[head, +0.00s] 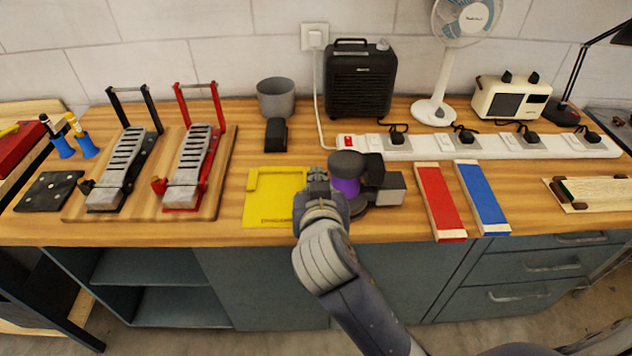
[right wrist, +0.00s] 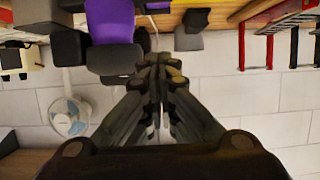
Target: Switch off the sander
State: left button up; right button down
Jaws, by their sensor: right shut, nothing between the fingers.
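The sander (head: 345,187) stands on the bench near its front edge, right of a yellow sheet. It has a dark round top, a purple body and a grey and black box on its right side. My right gripper (head: 317,178) is shut and empty, just left of the sander; I cannot tell whether it touches it. In the right wrist view, which is upside down, the sander's purple body (right wrist: 110,22) lies at upper left, beside the shut fingertips (right wrist: 160,62). No switch on the sander can be made out. My left gripper is out of view.
A white power strip (head: 440,150) with a red switch and several black plugs runs behind the sander. Red (head: 440,205) and blue (head: 482,200) sanding blocks lie to the right. A yellow sheet (head: 262,205) lies left. A black heater (head: 360,85) and white fan (head: 437,105) stand behind.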

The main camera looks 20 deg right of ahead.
jog(key=p+x, duration=0.1)
jog(key=x, duration=0.6)
jog(key=shift+w+d, duration=0.1)
jog(key=f, duration=0.2)
jog(key=shift+s+f+p, duration=0.3)
jog(key=shift+f+p, duration=0.05)
jog(key=shift+s+f, duration=0.15)
jog(key=shift+f, duration=0.45)
jog(key=shift+a, duration=0.2)
jog(key=shift+f, duration=0.1)
